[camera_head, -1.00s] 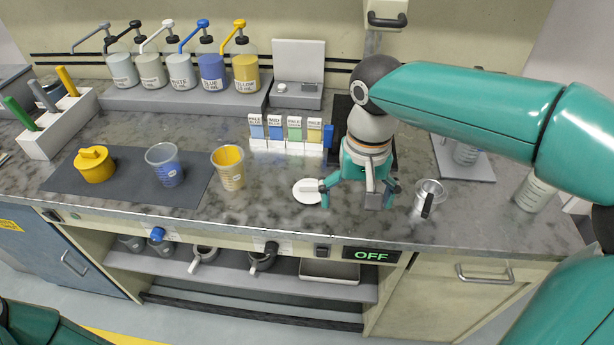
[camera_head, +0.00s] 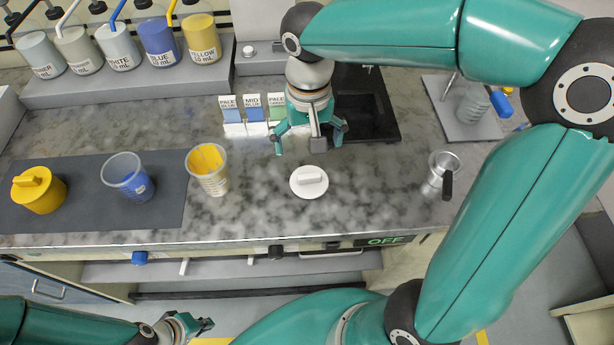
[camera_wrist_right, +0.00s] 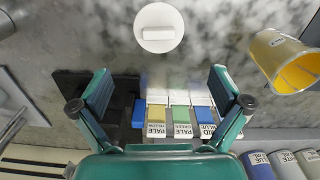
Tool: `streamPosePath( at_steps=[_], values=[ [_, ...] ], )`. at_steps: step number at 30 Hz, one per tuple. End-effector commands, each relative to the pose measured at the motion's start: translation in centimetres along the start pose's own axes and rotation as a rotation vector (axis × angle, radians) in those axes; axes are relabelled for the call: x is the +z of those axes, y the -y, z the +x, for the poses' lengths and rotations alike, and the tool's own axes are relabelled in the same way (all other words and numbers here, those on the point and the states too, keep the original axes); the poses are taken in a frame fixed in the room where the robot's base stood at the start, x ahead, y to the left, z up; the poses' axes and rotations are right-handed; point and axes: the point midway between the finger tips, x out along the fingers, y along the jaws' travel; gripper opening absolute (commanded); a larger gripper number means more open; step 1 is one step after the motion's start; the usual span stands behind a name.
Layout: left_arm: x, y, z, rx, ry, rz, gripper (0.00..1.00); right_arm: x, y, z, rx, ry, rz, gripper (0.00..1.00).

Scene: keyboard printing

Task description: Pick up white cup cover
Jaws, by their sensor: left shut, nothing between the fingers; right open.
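The white cup cover (camera_head: 310,182), a round disc with a raised grip bar, lies flat on the marbled counter. It also shows at the top of the right wrist view (camera_wrist_right: 158,40). My right gripper (camera_head: 310,147) is open and empty, just behind the cover in the head view and apart from it. In the right wrist view its two spread fingers (camera_wrist_right: 160,76) have the cover beyond their tips. My left gripper (camera_head: 200,326) is shut and empty at the lower left, in front of the counter and far from the cover.
Label cards (camera_head: 253,115) stand behind the right gripper. A cup with yellow inside (camera_head: 209,172) is left of the cover, with a blue-filled cup (camera_head: 127,177) and yellow pot (camera_head: 38,190) farther left. The counter around the cover is clear.

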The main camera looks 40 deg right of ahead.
Motion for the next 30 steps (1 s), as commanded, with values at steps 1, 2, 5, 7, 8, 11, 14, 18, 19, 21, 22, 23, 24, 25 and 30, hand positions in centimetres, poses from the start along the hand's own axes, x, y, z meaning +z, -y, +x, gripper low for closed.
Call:
streamPosePath(
  at_steps=[1,2,5,7,8,11,14,18,19,21,22,23,24,25,30],
  values=[
    [0.0,0.0,0.1,0.000,0.000,0.000,0.00,0.2,-0.2,1.3,0.003,0.006,0.004,1.00],
    [0.0,0.0,0.1,0.000,0.000,0.000,0.00,0.1,-0.2,1.9,0.002,0.006,0.006,1.00],
    [0.0,0.0,0.1,0.000,0.000,0.001,0.00,0.2,-0.3,3.9,0.002,0.006,0.008,1.00],
    [0.0,0.0,0.1,0.000,-0.001,0.000,0.00,0.1,-0.4,4.9,0.002,0.004,0.009,1.00],
    [0.0,0.0,0.1,0.000,-0.001,0.000,0.00,0.1,-0.4,5.3,0.001,0.004,0.010,1.00],
    [0.0,0.0,0.1,0.000,-0.001,0.001,0.00,0.1,-0.4,6.1,0.000,0.002,0.011,1.00],
    [0.0,0.0,0.1,0.000,-0.001,0.001,0.00,0.1,-0.4,6.5,0.000,0.002,0.011,1.00],
    [0.0,-0.1,-0.3,0.000,-0.001,0.000,0.00,0.1,-0.4,7.8,0.001,0.005,0.011,1.00],
    [0.0,-0.2,-0.4,0.000,-0.001,0.000,0.00,0.1,-0.4,8.2,0.002,0.006,0.011,1.00],
    [0.0,-0.2,-0.6,0.000,-0.001,0.000,0.00,0.1,-0.3,9.2,0.002,0.006,0.011,1.00],
    [0.0,-0.3,-0.7,0.000,-0.001,0.000,0.00,0.1,-0.3,9.7,0.002,0.006,0.011,1.00],
    [0.0,-0.2,-0.6,0.000,-0.001,0.000,0.00,0.1,-0.3,10.2,0.001,0.006,0.012,1.00],
    [0.0,-0.2,-0.6,0.000,-0.001,0.000,0.00,0.1,-0.3,10.7,0.002,0.006,0.011,1.00],
    [0.0,-0.2,-0.6,0.000,-0.001,0.000,0.00,0.1,-0.3,11.0,0.001,0.005,0.011,1.00],
    [0.0,-0.2,-0.7,0.000,-0.001,0.000,0.00,0.1,-0.3,11.6,-0.002,0.001,0.012,1.00]
  ],
)
